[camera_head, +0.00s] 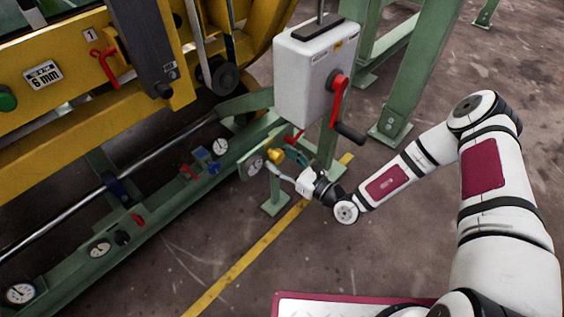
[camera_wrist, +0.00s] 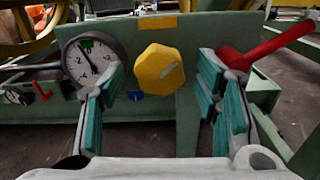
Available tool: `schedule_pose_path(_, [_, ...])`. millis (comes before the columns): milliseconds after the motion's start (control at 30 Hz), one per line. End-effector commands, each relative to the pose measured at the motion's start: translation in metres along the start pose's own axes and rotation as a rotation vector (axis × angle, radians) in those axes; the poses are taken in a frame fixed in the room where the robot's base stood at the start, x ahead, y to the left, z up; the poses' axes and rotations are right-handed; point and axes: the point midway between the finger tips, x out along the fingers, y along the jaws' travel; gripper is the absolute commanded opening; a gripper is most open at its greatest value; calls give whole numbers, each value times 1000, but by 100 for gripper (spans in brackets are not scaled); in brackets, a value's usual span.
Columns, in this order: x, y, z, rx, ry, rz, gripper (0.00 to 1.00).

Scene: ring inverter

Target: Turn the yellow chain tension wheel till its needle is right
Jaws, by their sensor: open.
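The yellow chain tension wheel (camera_wrist: 158,71) is a faceted knob on a green panel, with a pale line mark on its face. It sits ahead of and between the teal fingers of my gripper (camera_wrist: 163,100), which are open and apart from it. In the head view the wheel (camera_head: 274,155) shows small, close to my gripper (camera_head: 284,167). A round white gauge (camera_wrist: 90,62) is left of the wheel. Its dark needle points up and slightly left, below a green band at the top of the dial. My left finger covers the dial's lower right edge.
A red lever (camera_wrist: 265,48) is close to my right finger. In the head view a grey box (camera_head: 312,75) with a red crank (camera_head: 338,98) stands above my gripper. More gauges (camera_head: 20,293) sit along the green beam at left. Open floor lies at lower centre.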

Motion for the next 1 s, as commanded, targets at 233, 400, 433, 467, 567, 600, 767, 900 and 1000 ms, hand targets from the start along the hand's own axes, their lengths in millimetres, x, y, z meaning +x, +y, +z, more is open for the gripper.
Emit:
schedule_pose_path(233, [3, 0, 1, 0, -1, 0, 57])
schedule_pose_path(400, [2, 0, 0, 0, -1, 0, 34])
schedule_pose_path(433, [2, 0, 0, 0, -1, 0, 28])
schedule_pose_path(467, [2, 0, 0, 0, -1, 0, 21])
schedule_pose_path(567, [2, 0, 0, 0, -1, 0, 9])
schedule_pose_path(600, [2, 0, 0, 0, -1, 0, 9])
schedule_pose_path(767, [2, 0, 1, 10, 0, 0, 9])
schedule_pose_path(900, [2, 0, 2, 47, 0, -1, 9])
schedule_pose_path(1000, [2, 0, 2, 95, 0, -1, 9])
